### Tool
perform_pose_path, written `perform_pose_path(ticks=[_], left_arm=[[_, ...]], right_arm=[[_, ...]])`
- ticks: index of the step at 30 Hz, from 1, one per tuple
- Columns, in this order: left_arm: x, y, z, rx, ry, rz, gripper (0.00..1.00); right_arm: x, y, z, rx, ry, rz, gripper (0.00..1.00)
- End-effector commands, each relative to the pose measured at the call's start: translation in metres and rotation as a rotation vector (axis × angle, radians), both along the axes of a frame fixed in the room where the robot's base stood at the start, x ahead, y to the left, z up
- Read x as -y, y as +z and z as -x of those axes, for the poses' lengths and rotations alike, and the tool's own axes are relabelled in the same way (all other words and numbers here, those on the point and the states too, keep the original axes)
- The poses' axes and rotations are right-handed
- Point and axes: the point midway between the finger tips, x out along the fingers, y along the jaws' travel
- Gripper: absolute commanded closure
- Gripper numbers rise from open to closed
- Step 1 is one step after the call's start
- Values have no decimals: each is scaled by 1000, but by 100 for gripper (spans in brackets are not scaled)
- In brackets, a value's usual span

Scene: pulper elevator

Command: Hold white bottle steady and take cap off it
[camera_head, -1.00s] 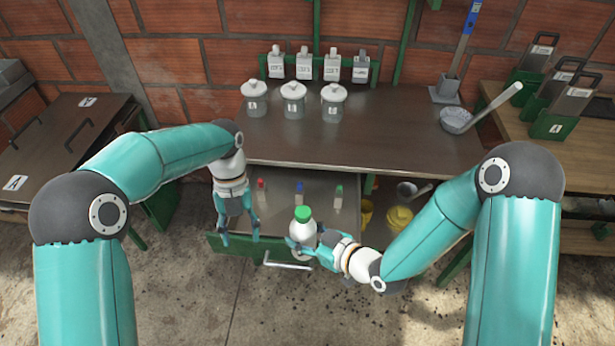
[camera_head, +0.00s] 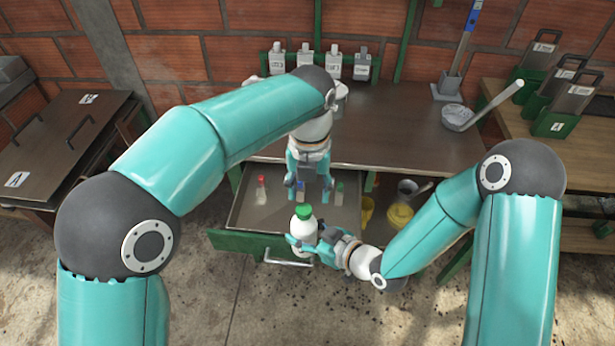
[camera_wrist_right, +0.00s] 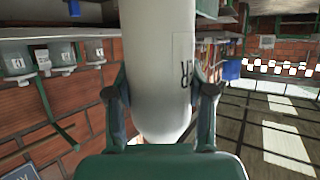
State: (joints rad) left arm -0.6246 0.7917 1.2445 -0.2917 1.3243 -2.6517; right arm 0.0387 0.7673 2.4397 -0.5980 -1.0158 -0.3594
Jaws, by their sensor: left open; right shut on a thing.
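The white bottle (camera_head: 303,228) with its green cap (camera_head: 303,212) is held upright above the front of the open drawer. My right gripper (camera_head: 303,243) is shut around the bottle's body. The right wrist view shows the bottle (camera_wrist_right: 158,65) between the fingers, with part of a label at its right side; the cap is not in that view. My left gripper (camera_head: 309,194) points down, open and empty, just above and behind the cap. In the head view its fingertips lie close to the cap, and I cannot tell the exact gap.
The open drawer (camera_head: 240,215) holds small bottles with red (camera_head: 261,190), blue and green caps; my left gripper partly covers some. The table (camera_head: 410,130) is behind, with a ladle (camera_head: 458,117) at right. Yellow containers (camera_head: 399,217) stand right of the drawer.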

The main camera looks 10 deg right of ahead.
Motion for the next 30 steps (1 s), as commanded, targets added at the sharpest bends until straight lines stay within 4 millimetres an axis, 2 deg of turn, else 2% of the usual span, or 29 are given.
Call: perform_pose_path(ticks=[3,9,19,20,29,30], left_arm=[[-1,-18,1,-3,0,-1,46],[0,-37,0,0,0,1,46],[0,-41,0,0,0,1,46],[0,-41,0,0,0,1,49],[2,-40,1,-1,-1,5,99],[2,-40,1,-1,-1,6,100]], right_arm=[[0,1,0,2,-1,0,100],[0,1,0,3,-1,-1,100],[0,1,0,3,-1,-1,100],[0,1,0,2,-1,0,100],[-1,1,0,4,3,0,100],[-1,1,0,5,5,1,100]])
